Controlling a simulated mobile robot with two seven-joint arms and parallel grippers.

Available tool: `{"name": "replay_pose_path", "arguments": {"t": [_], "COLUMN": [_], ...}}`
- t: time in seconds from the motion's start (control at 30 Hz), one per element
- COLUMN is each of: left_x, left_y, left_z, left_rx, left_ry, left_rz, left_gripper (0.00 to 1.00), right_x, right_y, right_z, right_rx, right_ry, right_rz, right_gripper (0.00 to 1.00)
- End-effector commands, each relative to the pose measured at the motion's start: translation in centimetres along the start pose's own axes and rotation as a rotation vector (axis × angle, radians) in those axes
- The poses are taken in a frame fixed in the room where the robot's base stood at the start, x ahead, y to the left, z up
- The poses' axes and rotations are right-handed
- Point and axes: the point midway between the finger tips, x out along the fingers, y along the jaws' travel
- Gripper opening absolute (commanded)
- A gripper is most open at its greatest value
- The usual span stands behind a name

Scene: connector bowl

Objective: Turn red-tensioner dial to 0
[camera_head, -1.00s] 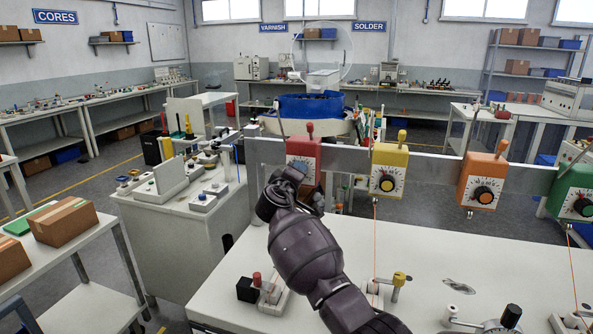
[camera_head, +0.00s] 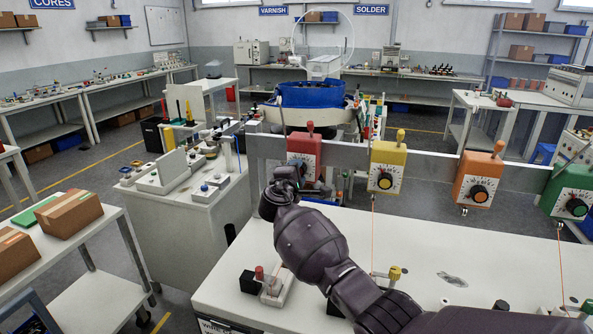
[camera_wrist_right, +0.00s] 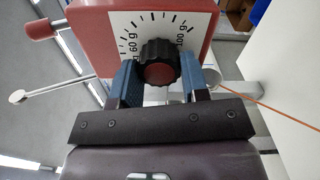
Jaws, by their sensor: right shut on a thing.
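The red tensioner (camera_head: 304,148) hangs on the grey rail, left of the yellow, orange and green ones. In the head view my right arm covers its lower face and dial. In the right wrist view the red tensioner (camera_wrist_right: 110,30) shows a white scale with "60 g" and "100 g" marks. Its black dial with a red centre (camera_wrist_right: 159,68) sits between the blue fingers of my right gripper (camera_wrist_right: 160,80). The gripper is shut on the dial. I cannot read where the dial points. My left gripper is not in view.
The yellow tensioner (camera_head: 388,167) is just right of the red one, then the orange tensioner (camera_head: 478,180) and the green tensioner (camera_head: 568,190). The rail (camera_head: 345,156) runs behind them. The white bench (camera_head: 235,290) below carries small fixtures and has bare room.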

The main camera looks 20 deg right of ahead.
Motion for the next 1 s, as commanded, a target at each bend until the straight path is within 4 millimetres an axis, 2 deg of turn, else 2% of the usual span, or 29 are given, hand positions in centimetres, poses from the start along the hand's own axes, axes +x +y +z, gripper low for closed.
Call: {"name": "replay_pose_path", "arguments": {"t": [0.47,0.5,0.63,1.0], "left_x": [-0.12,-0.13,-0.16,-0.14], "left_y": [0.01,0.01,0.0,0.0], "left_z": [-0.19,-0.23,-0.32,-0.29], "left_rx": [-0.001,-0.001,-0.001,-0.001], "left_ry": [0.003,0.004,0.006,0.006], "left_rz": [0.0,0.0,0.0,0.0], "left_gripper": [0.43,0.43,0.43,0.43], "right_x": [-0.01,0.0,0.0,-0.33], "right_y": [0.06,0.06,0.05,-0.04], "right_z": [-0.04,-0.04,-0.03,-0.04], "right_rx": [-0.014,-0.014,-0.013,-0.012], "right_ry": [0.001,0.001,0.001,0.001], "right_rz": [0.002,0.002,0.001,0.0], "right_gripper": [0.18,0.46,0.66,0.67]}}
